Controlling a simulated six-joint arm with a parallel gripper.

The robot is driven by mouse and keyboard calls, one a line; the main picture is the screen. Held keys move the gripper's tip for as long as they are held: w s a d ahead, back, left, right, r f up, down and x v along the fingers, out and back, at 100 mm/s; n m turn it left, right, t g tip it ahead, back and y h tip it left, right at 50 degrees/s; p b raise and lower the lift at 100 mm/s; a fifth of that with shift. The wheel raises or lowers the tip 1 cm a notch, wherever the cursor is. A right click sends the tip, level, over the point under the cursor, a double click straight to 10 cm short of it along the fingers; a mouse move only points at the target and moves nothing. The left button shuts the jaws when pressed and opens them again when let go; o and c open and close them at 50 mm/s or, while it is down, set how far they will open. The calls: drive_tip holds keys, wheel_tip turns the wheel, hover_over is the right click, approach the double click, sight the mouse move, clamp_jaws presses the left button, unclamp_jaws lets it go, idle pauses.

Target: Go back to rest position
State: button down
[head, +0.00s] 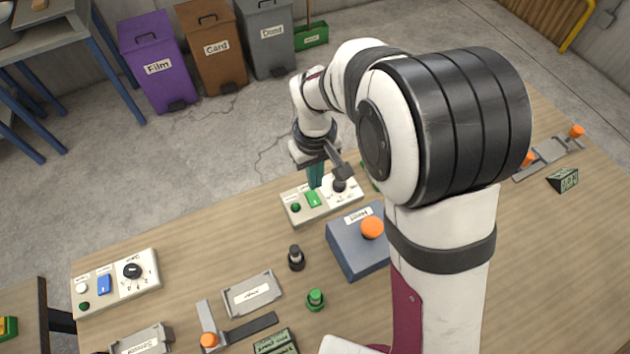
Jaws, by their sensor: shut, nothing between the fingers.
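My gripper (316,180) hangs at the far edge of the wooden table, with its teal fingers pointing down and together. Nothing shows between them. The fingertips are over or just at a pale control box (294,216) with a green rocker switch (313,199), a round green button and a black knob. I cannot tell whether they touch it. My arm's large links fill the right middle of the head view and hide part of the table.
A blue-grey box (350,263) with an orange knob (372,228) stands nearer. A second control box (116,284) is at the left. Small fixtures, a black peg (296,258) and a green peg (316,300) lie between. Bins (158,62) stand on the floor behind.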

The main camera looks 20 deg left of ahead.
drive_tip(key=s+d+r+m, duration=0.3)
drive_tip(key=d+r+m, duration=0.3)
drive_tip(key=d, duration=0.4)
drive_tip(key=s+d+r+m+y, duration=0.1)
drive_tip(key=s+d+m, duration=0.3)
drive_tip(key=s, duration=0.4)
drive_tip(key=s+d+r+m, duration=0.4)
drive_tip(key=s+d, duration=0.1)
drive_tip(key=s, duration=0.3)
drive_tip(key=shift+m+y, duration=0.3)
drive_tip(key=shift+y, duration=0.1)
drive_tip(key=shift+d+r, duration=0.1)
drive_tip(key=w+a+r+n+h, duration=0.1)
drive_tip(key=w+a+n, duration=0.3)
drive_tip(key=w+n, duration=0.4)
drive_tip(key=w+a+n, duration=0.4)
drive_tip(key=w+n, duration=0.1)
drive_tip(key=n, duration=0.4)
drive_tip(key=w+a+f+n, duration=0.2)
drive_tip(key=w+a+n, duration=0.1)
drive_tip(key=a+n, duration=0.3)
drive_tip(key=w+a+f+n, duration=0.3)
drive_tip(key=a+n, duration=0.3)
drive_tip(key=n, duration=0.3)
drive_tip(key=shift+w+a+n+h, duration=0.3)
drive_tip(key=shift+w+a+h, duration=0.1)
drive_tip(key=shift+w, duration=0.3)
